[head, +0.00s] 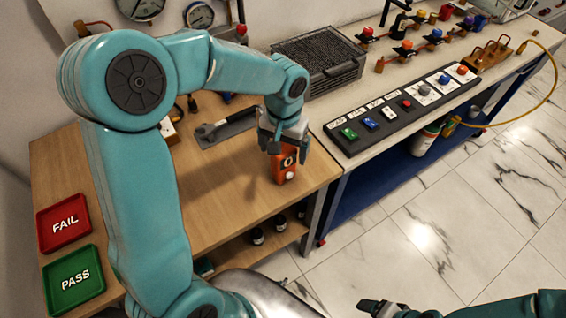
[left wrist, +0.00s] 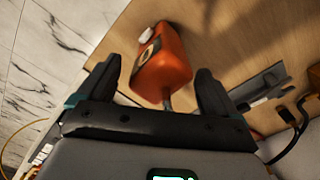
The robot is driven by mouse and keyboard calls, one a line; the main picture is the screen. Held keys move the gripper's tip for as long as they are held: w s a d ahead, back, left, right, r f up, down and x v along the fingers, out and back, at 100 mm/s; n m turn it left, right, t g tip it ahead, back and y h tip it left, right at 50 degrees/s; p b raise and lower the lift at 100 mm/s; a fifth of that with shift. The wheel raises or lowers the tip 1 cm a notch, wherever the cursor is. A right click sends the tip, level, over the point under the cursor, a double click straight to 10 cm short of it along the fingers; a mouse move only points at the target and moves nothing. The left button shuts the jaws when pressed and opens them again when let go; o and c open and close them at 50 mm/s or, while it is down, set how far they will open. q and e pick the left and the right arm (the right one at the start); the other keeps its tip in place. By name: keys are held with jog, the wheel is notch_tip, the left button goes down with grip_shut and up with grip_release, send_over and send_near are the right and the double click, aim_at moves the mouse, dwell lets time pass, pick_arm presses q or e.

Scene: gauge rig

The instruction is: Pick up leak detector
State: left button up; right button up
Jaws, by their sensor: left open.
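The leak detector, an orange handheld device with a dark round face (head: 285,172), is on the wooden bench near its front right corner. My left gripper (head: 282,150) is open just above it, pointing down, and covers its upper part in the head view. In the left wrist view the orange body (left wrist: 165,65) shows between and beyond the two spread dark fingers (left wrist: 158,80), with a gap on each side. A thin dark stem extends from it toward the palm. My right gripper (head: 380,308) is at the bottom edge, over the floor, far from the device.
A grey tool tray (head: 226,128) lies behind the device. Red FAIL (head: 64,222) and green PASS (head: 74,279) trays are at left. A black button panel (head: 403,112) is on the right bench. Bench space left of the device is clear.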

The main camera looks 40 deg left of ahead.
pick_arm(q)
jog(key=c, duration=1.7)
